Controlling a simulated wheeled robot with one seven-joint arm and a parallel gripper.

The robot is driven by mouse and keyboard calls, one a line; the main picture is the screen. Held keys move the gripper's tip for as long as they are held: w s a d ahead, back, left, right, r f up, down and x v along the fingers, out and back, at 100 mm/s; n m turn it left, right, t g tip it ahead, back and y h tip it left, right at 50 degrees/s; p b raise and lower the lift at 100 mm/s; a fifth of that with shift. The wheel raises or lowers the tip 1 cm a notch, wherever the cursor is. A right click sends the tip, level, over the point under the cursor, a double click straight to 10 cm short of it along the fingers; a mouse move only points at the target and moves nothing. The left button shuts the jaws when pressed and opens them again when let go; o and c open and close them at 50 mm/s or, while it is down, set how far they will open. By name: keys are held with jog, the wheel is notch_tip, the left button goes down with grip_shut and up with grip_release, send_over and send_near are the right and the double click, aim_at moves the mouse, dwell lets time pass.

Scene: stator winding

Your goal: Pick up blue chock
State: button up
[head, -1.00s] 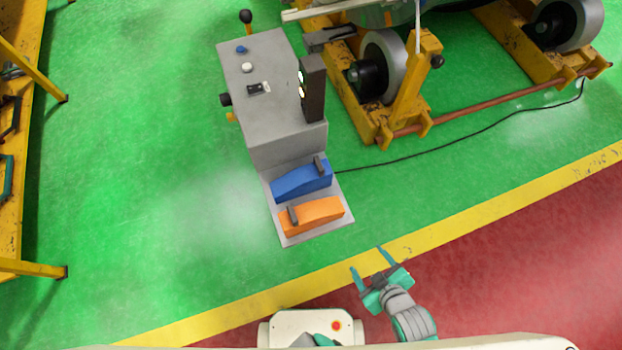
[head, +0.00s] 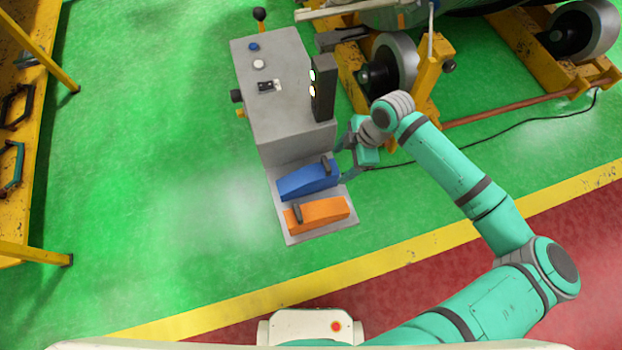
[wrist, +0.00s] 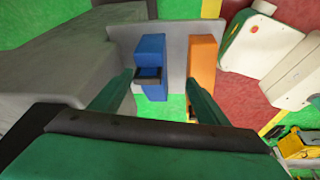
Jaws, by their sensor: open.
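The blue chock (head: 306,181) is a wedge with a dark handle on top. It lies on the grey plate (head: 284,228) at the foot of the grey control box. In the wrist view the blue chock (wrist: 152,50) and its dark handle lie between my fingers and ahead of them. My gripper (head: 344,160) is open and empty, just right of the chock's handle end in the head view. In the wrist view my gripper (wrist: 160,78) shows both fingers spread, with no visible grip on the handle. I cannot tell the exact gap to it.
An orange chock (head: 318,215) lies beside the blue one, towards my base; it also shows in the wrist view (wrist: 202,62). The grey control box (head: 285,110) stands close to my gripper. A yellow wheeled frame (head: 425,85) and a black cable (head: 480,142) are to the right.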

jog(key=w+a+r+n+g, duration=0.2)
jog(key=a+r, duration=0.2)
jog(key=a, duration=0.2)
send_near(311, 172)
jog(key=shift+y, duration=0.3)
jog(key=x, duration=0.2)
jog(key=d+x, duration=0.1)
jog(key=x, duration=0.1)
jog(key=shift+s+a+f, duration=0.15)
jog(key=shift+s+f, duration=0.1)
jog(key=shift+f, duration=0.3)
jog(key=shift+x, duration=3.5)
jog(key=shift+w, duration=0.15)
jog(key=c, duration=1.2)
jog(key=shift+c, duration=0.8)
jog(key=shift+r, duration=0.6)
notch_tip(311, 172, up, 27)
